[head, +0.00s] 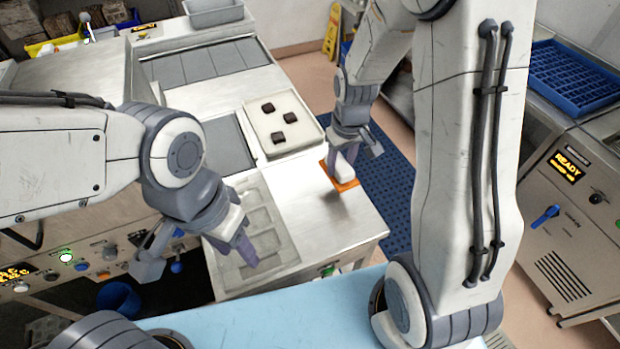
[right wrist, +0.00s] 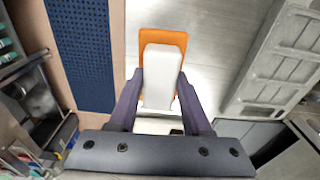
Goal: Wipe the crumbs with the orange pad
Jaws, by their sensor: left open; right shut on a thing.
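The orange pad (head: 341,180) has a white block-shaped handle (head: 342,167) on top. It is at the right side of the steel worktop, by the edge. My right gripper (head: 350,150) is shut on the white handle; in the right wrist view the pad (right wrist: 163,41) shows beyond the handle (right wrist: 160,75) between the two fingers. I cannot tell whether the pad touches the steel. My left gripper (head: 198,250) is open and empty, over the left edge of the grey mould tray. I can make out no crumbs in either view.
The grey mould tray (head: 289,254) lies at the worktop's front. Behind it a pale tray (head: 302,146) holds three dark pieces. Clear steel (head: 315,205) lies between mould tray and pad. A blue floor mat (head: 387,185) is right of the worktop; a machine reading READY (head: 565,230) stands farther right.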

